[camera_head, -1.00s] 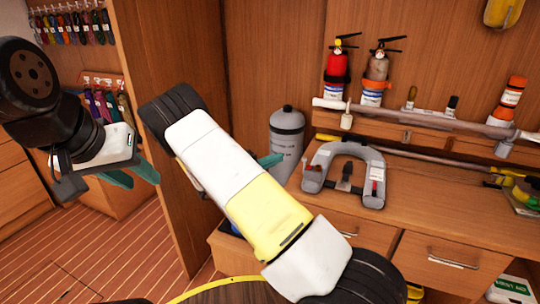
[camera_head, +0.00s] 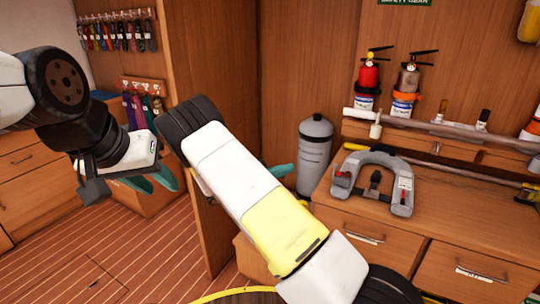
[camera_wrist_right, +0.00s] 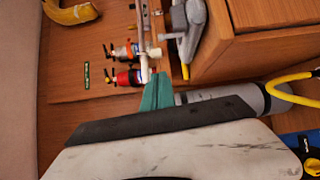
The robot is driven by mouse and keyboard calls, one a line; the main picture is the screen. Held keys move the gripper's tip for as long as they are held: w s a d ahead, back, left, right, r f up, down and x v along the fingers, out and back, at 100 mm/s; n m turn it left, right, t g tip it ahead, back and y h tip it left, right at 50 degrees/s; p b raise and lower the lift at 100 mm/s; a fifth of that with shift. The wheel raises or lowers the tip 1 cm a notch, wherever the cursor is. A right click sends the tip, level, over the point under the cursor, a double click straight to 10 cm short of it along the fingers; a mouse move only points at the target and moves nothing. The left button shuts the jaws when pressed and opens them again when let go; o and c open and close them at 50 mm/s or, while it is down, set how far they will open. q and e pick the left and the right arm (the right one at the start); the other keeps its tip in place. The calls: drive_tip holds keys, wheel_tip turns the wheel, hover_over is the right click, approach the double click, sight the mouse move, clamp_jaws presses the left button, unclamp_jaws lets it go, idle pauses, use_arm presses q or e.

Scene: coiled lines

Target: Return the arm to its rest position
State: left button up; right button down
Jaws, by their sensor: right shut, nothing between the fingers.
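My right arm (camera_head: 238,180) crosses the middle of the head view, white and yellow with black joints. The right gripper is mostly hidden behind it; a teal fingertip (camera_head: 284,171) shows beside the grey cylinder. In the right wrist view the teal fingers of the right gripper (camera_wrist_right: 157,92) are together with nothing between them. My left gripper (camera_head: 160,181) is at the left, in front of the lower cabinet, its two teal fingers apart and empty.
A grey cylinder (camera_head: 314,155) stands beside the counter (camera_head: 470,210). A grey horseshoe-shaped device (camera_head: 373,165) lies on the counter. A red extinguisher (camera_head: 368,78) and a grey-brown one (camera_head: 407,80) hang behind it. Coiled lines (camera_head: 116,36) hang at upper left. The plank floor (camera_head: 150,250) is open.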

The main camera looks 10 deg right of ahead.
drive_tip(key=s+d+r+m+g+y, duration=0.2)
drive_tip(key=s+d+r+g+y, duration=0.1)
drive_tip(key=s+y, duration=0.3)
drive_tip(key=s+d+r+m+g+y, duration=0.2)
drive_tip(key=s+d+r+g+y, duration=0.15)
drive_tip(key=s, duration=0.45)
drive_tip(key=s+a+r+t+y, duration=0.3)
drive_tip(key=s+a+r+y, duration=0.1)
drive_tip(key=s, duration=0.4)
drive_tip(key=s+a+r+t+y, duration=0.4)
drive_tip(key=s+r+y, duration=0.2)
drive_tip(key=s+r, duration=0.3)
drive_tip(key=shift+s+a, duration=0.2)
drive_tip(key=shift+d, duration=0.1)
